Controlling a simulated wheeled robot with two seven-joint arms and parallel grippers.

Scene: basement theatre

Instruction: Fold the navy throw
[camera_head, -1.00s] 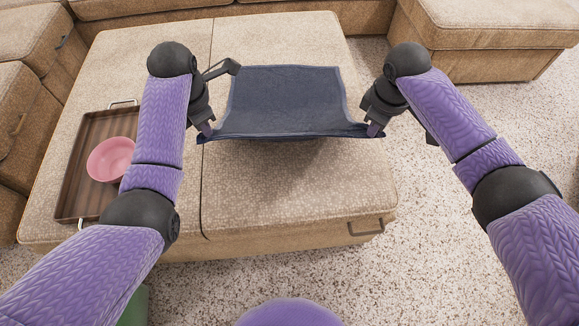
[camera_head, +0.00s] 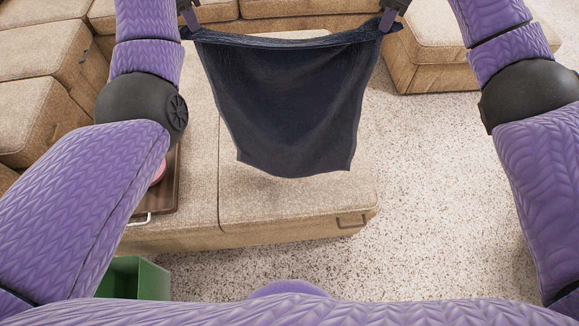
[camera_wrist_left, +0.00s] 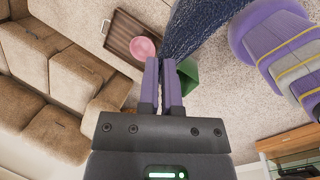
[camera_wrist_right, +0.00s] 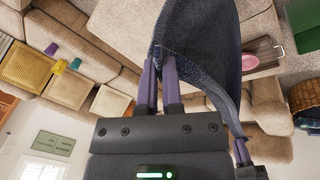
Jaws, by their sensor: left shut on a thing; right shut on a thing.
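The navy throw (camera_head: 285,100) hangs in the air between my two grippers, its top edge stretched across and its lower part hanging loose above the beige ottoman. My left gripper (camera_head: 188,18) is shut on its top left corner. My right gripper (camera_head: 391,16) is shut on its top right corner. In the left wrist view the throw (camera_wrist_left: 190,35) runs up from the closed fingers (camera_wrist_left: 164,62). In the right wrist view the throw (camera_wrist_right: 205,45) spreads from the closed fingers (camera_wrist_right: 160,58) and hides part of the room.
The beige ottoman (camera_head: 290,213) stands below the throw. A wooden tray (camera_head: 165,195) on its left side holds a pink bowl (camera_head: 159,172), mostly hidden by my left arm. A green bin (camera_head: 134,278) stands on the floor at lower left. Sofa sections (camera_head: 45,120) line the back and left.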

